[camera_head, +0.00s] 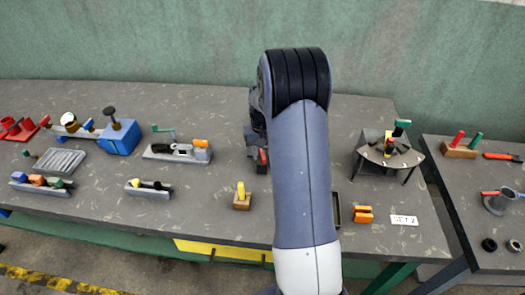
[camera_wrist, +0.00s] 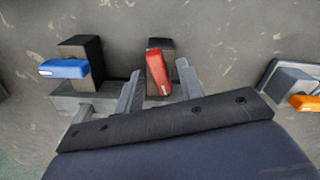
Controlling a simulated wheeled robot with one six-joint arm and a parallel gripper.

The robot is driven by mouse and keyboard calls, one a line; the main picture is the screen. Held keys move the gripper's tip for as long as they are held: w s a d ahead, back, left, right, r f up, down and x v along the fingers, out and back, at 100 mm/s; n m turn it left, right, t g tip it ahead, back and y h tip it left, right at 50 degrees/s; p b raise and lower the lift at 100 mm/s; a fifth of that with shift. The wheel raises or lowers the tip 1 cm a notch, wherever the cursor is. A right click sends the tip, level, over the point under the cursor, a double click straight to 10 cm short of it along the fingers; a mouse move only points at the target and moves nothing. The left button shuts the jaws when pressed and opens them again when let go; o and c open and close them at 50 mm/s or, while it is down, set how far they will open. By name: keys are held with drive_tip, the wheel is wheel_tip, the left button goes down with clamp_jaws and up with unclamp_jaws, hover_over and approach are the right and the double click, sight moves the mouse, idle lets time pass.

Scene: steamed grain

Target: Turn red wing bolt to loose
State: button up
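The red wing bolt (camera_wrist: 158,72) stands out from a dark block in the wrist view, its long axis close to upright and slightly tilted in the picture. My gripper (camera_wrist: 160,69) is open. Its two fingers lie either side of the red bolt, with a gap showing on both sides, so no grip shows. In the head view a small red piece (camera_head: 262,157) shows beside my arm and seems to be this bolt; my arm hides the gripper there.
A blue wing bolt (camera_wrist: 63,69) on a similar dark block is just left of my gripper. An orange handle (camera_wrist: 305,102) is at the right edge. On the grey table, a yellow-topped block (camera_head: 242,199) and a round-topped stand (camera_head: 390,155) flank my arm.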

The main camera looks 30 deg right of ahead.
drive_tip(key=shift+c, duration=0.4)
clamp_jaws()
drive_tip(key=shift+f, duration=0.1)
drive_tip(key=shift+n+b, duration=0.5)
drive_tip(key=shift+n, duration=0.6)
drive_tip(key=shift+o, duration=0.4)
unclamp_jaws()
